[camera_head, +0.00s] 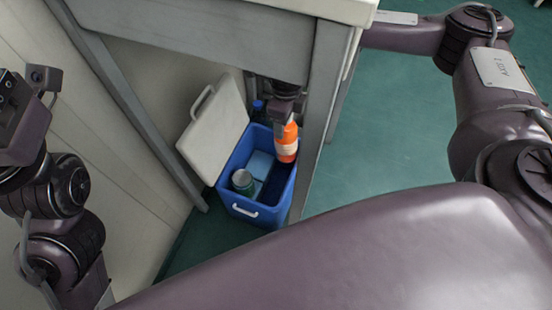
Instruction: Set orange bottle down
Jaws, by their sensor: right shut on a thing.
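An orange bottle (288,138) with a pale band hangs over the right side of an open blue cooler (234,203). My right gripper (283,118) reaches in under the table and is shut on the upper part of the bottle. The bottle looks roughly upright; I cannot tell whether its base touches anything in the cooler. My left arm is at the left edge, with a wrist part (22,118) in view; its fingers are not clearly visible.
The cooler's pale lid (215,128) stands open at its left. A dark blue bottle (257,107) is at the back. A table leg (322,110) stands close on the right.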

